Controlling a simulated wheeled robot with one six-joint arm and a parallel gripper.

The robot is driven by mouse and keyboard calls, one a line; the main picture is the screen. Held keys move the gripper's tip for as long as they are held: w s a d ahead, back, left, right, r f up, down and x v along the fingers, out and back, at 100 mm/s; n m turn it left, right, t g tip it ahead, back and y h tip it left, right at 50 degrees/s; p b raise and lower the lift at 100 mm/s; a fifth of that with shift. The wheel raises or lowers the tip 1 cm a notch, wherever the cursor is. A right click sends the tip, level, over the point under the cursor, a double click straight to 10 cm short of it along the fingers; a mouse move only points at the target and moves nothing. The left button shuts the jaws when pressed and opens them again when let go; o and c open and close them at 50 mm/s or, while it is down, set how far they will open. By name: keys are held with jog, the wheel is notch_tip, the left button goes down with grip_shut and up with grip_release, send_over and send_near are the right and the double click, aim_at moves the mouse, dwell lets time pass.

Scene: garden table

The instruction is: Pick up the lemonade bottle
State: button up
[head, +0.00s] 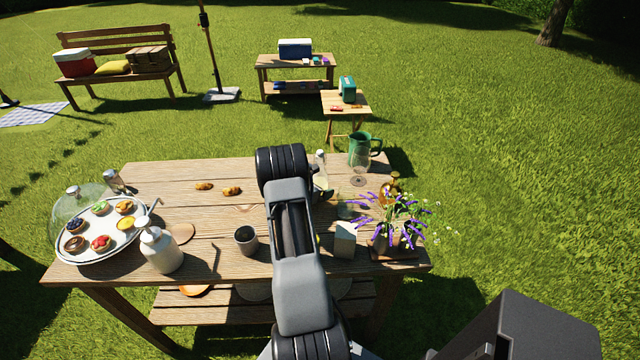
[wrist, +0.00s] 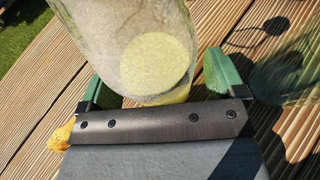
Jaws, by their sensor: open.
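The lemonade bottle (wrist: 150,55) is clear glass with pale yellow liquid in it. In the wrist view it stands between the two green fingers of my gripper (wrist: 155,85), which is open around it. The finger bar hides the near lower part of the bottle, and I cannot tell whether either finger touches the glass. In the head view the bottle's pale upper part (head: 320,162) shows just right of my arm, towards the back of the table. My arm hides most of my gripper there.
The wooden table (head: 150,205) also bears a green jug (head: 362,150) and a stemmed glass (head: 358,173) right of the bottle. Pastries (head: 231,190) lie left.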

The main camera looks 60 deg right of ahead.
jog(key=c, duration=1.2)
jog(key=shift+c, duration=0.6)
jog(key=shift+r, duration=0.35)
